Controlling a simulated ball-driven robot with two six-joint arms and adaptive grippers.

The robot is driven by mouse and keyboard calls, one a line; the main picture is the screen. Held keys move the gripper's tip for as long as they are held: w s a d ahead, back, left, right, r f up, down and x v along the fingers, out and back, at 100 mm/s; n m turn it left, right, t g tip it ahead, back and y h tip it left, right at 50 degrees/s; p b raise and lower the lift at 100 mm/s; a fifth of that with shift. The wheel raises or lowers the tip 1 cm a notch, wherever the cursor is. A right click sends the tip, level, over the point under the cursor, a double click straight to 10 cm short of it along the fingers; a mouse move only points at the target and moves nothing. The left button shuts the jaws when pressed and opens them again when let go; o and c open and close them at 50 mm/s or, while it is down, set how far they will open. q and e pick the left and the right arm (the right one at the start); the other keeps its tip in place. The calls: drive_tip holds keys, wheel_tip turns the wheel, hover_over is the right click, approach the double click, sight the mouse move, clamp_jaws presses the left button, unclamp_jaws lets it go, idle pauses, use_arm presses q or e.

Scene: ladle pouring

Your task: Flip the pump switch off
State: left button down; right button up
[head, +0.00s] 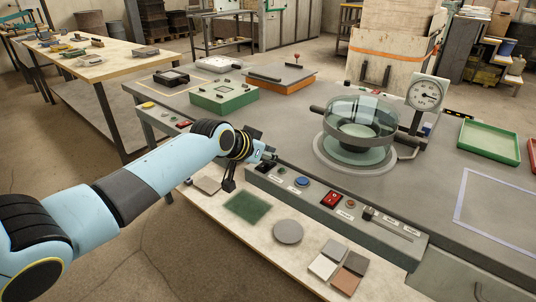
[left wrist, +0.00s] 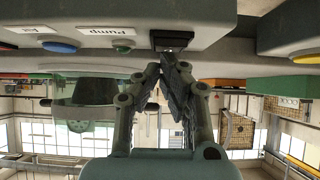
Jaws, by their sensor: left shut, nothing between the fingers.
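The control panel (head: 390,235) runs along the front edge of the grey workbench. A black rocker switch (head: 262,168) sits at its left end, beside a small green button or lamp (head: 281,171). In the left wrist view the dark switch (left wrist: 172,40) is just beyond my fingertips, near an upside-down "Pump" label (left wrist: 103,31) and the green button (left wrist: 123,50). My left gripper (head: 273,157) is shut and empty, its tips (left wrist: 167,60) very close to the switch. I cannot tell whether they touch it, or which way the rocker is tipped. My right gripper is not in view.
A glass bowl apparatus (head: 358,130) and dial gauge (head: 425,94) stand behind. A green box (head: 224,97) sits back left. Flat samples lie on the front shelf.

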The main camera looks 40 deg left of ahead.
sight(264, 167)
use_arm(q)
drive_tip(key=shift+s, duration=0.15)
drive_tip(key=shift+s+p, duration=0.3)
drive_tip(key=shift+p, duration=0.1)
drive_tip(key=shift+s, duration=0.45)
drive_tip(key=shift+f, duration=0.1)
wheel_tip(264, 167, up, 5)
drive_tip(key=p, duration=0.4)
drive_tip(key=shift+s+a+f+p, duration=0.1)
drive_tip(key=shift+f+p, duration=0.1)
drive_tip(key=shift+p, duration=0.2)
drive_tip(key=v, duration=1)
drive_tip(key=shift+f+p, duration=0.2)
drive_tip(key=shift+p, duration=0.1)
drive_tip(key=shift+s, duration=0.1)
